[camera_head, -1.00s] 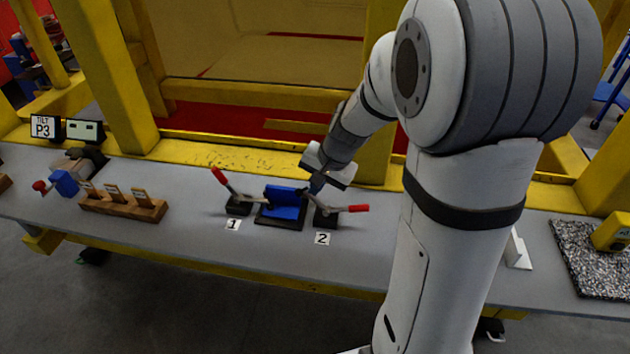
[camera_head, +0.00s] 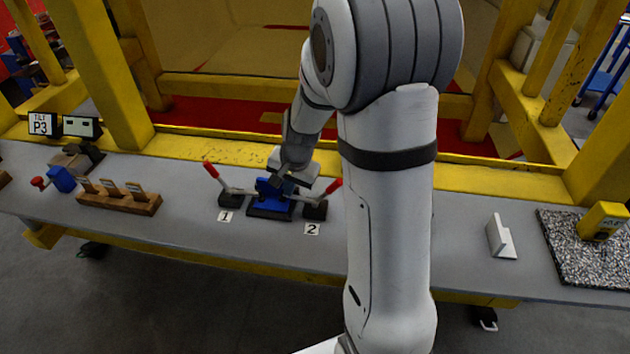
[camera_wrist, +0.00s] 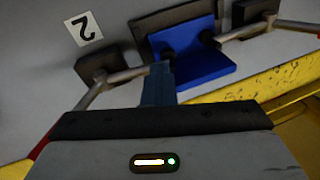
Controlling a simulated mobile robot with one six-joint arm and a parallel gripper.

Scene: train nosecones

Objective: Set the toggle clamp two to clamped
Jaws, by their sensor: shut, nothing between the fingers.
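Toggle clamp two (camera_head: 315,209) stands on the bench behind the label 2 (camera_head: 312,229), at the right of a blue block on a dark base (camera_head: 270,207). Its red handle (camera_head: 333,187) slants up to the right. In the wrist view its dark base (camera_wrist: 92,67) is at the left, and its metal lever runs down past my fingers to the red handle end (camera_wrist: 40,147). My gripper (camera_head: 287,188) is shut and empty, over the blue block's right side beside the clamp. Its fingertips also show in the wrist view (camera_wrist: 160,72); whether they touch the lever cannot be told.
Toggle clamp one (camera_head: 230,198), its red handle slanting up left, stands at the block's left. A wooden rack (camera_head: 118,203) is farther left. A white bracket (camera_head: 500,238) and a speckled mat (camera_head: 565,262) lie right. Yellow frame beams run behind the bench.

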